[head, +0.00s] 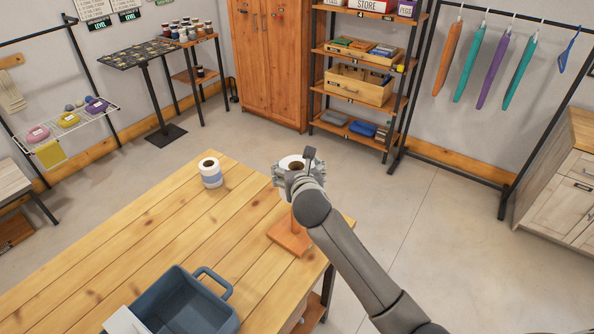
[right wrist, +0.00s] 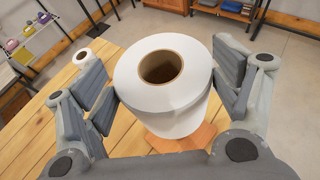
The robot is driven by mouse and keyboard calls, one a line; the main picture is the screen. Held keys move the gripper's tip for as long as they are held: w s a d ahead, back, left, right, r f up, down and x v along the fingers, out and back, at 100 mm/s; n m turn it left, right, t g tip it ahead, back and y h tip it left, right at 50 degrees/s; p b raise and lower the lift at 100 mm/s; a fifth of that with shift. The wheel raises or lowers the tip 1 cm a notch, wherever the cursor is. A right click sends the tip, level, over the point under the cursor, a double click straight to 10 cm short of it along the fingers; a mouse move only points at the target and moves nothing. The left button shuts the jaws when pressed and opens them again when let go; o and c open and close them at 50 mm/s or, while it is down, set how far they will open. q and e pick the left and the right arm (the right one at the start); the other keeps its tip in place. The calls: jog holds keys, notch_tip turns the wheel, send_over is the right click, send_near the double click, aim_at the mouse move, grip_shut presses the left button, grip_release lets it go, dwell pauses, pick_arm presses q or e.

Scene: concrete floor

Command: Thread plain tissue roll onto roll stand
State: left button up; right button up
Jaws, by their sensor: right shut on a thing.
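The plain white tissue roll (head: 286,162) is upright in my right gripper (head: 292,177), over the orange roll stand (head: 290,238) near the table's right corner. In the right wrist view the roll (right wrist: 180,108) sits between the two fingers (right wrist: 163,88), its brown core facing up. No post shows inside the core. Part of the stand's base (right wrist: 200,137) shows below the roll. The roll and gripper hide the upper part of the post, so I cannot tell whether its tip is inside the core. My left gripper is not in view.
A second roll with a blue band (head: 211,174) stands at the back of the wooden table (head: 150,235). A blue-grey handled bin (head: 223,283) is at the front. A white object (head: 124,321) is beside the bin. The table's middle is clear.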

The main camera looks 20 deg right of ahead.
jog(key=shift+w+a+f, duration=0.1)
jog(key=shift+w+f, duration=0.05)
jog(key=shift+f, duration=0.2)
jog(key=shift+f+b, duration=0.4)
jog(key=shift+f, duration=0.2)
notch_tip(320, 180, down, 10)
jog(key=b, duration=0.4)
jog(key=shift+f, duration=0.25)
dwell(0.7)
dwell(0.3)
jog(key=o, duration=1.2)
jog(key=shift+o, duration=0.2)
